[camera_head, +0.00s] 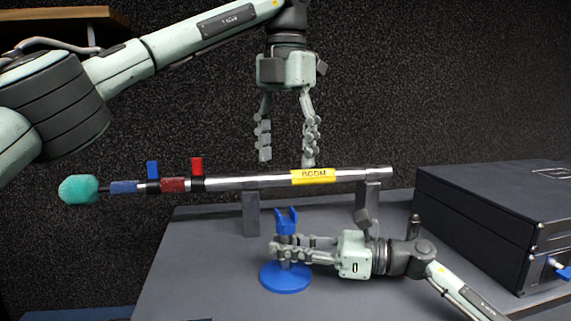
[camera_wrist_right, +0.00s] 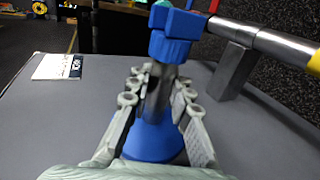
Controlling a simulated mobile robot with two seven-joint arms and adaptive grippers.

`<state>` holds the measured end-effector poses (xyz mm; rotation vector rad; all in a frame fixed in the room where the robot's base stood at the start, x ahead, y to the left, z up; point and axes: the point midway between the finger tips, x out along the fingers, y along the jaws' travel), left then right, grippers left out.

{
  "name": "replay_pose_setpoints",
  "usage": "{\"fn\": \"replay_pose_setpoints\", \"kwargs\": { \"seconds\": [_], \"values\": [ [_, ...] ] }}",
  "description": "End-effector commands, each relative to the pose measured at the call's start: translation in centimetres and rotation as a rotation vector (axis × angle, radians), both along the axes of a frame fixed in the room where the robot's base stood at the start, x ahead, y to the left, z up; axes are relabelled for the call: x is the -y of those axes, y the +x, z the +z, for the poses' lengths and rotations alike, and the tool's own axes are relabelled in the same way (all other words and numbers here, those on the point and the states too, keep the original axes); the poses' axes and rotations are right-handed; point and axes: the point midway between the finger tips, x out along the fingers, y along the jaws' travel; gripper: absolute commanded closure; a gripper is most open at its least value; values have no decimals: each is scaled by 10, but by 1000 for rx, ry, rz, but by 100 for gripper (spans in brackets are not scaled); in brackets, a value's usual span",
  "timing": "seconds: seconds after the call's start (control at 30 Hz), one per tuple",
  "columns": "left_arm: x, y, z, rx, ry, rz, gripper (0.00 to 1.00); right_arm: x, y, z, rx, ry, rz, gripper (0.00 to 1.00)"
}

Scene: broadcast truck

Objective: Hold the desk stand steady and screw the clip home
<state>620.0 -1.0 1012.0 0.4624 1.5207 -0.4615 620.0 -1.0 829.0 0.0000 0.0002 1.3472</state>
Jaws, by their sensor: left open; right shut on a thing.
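The desk stand (camera_head: 286,280) has a round blue base on the grey table and a short grey post. A blue clip (camera_head: 286,220) with a forked top sits upright on the post. My right gripper (camera_head: 283,250) is shut on the stand's post, coming in from the right. In the right wrist view the post (camera_wrist_right: 158,95) stands between the fingers, with the clip (camera_wrist_right: 172,45) just above. How far the clip is threaded on cannot be told. My left gripper (camera_head: 286,160) is open and empty, pointing down, high above the clip.
A boom pole (camera_head: 240,183) with red and blue clips and a teal tip lies across two grey supports (camera_head: 250,215), behind the stand. A dark case (camera_head: 480,215) stands at the right. A card (camera_wrist_right: 58,66) lies on the table. The table left of the stand is clear.

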Motion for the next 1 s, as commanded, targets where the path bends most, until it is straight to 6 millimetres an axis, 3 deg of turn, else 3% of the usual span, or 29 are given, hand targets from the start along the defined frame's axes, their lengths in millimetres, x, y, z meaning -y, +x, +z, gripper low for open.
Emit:
{"fn": "replay_pose_setpoints", "kwargs": {
  "seconds": [0.2,0.23,0.43,0.77,1.0],
  "values": [
    [0,0,0,0,0,0,37,0,0,0,0,0,0,100],
    [0,0,0,0,0,0,37,0,0,0,0,0,0,79],
    [0,0,0,0,0,1,37,0,0,0,0,0,0,56],
    [0,0,0,0,0,1,37,3,0,0,0,0,-1,56],
    [0,0,0,0,0,1,37,40,-8,-1,-1,-2,-3,56]
  ]
}}
